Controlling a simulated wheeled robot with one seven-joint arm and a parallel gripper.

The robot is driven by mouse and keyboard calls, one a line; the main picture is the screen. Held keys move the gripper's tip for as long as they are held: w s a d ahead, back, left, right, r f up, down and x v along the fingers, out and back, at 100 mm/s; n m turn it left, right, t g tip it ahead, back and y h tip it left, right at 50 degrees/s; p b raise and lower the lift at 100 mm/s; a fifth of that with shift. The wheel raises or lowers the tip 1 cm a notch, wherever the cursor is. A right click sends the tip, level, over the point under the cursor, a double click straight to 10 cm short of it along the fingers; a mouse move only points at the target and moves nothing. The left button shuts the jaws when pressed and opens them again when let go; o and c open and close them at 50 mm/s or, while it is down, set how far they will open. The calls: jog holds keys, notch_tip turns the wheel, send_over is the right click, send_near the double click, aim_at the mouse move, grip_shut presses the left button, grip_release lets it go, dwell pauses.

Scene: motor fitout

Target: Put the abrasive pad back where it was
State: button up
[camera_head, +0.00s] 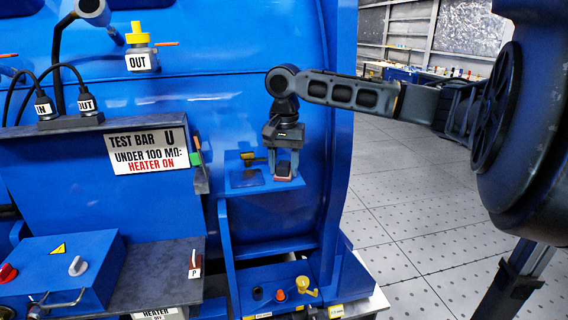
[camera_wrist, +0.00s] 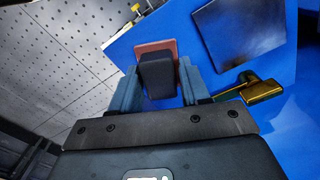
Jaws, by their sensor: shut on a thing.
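My gripper (camera_head: 284,160) points down over a small blue shelf (camera_head: 235,183) on the side of the blue motor housing. It is shut on the abrasive pad (camera_head: 284,170), a dark block with a reddish face. In the wrist view the pad (camera_wrist: 156,74) sits between the two blue-grey fingers, its reddish edge showing at the far end. The pad is over the shelf's right end in the head view; I cannot tell whether it touches the shelf. A dark square patch (camera_head: 251,178) lies on the shelf beside it, and it also shows in the wrist view (camera_wrist: 238,35).
A brass fitting (camera_head: 247,156) stands at the shelf's back, close to the gripper. A lower blue ledge (camera_head: 268,291) holds an orange knob and a yellow tap (camera_head: 303,287). A sign plate (camera_head: 147,150) and a grey bench (camera_head: 160,270) are to the left. Open floor lies right.

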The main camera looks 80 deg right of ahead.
aim_at(284, 163)
jog(key=o, duration=1)
jog(key=shift+f, duration=0.1)
notch_tip(284, 163, up, 12)
jog(key=shift+r+b, duration=0.15)
jog(key=shift+b, duration=0.45)
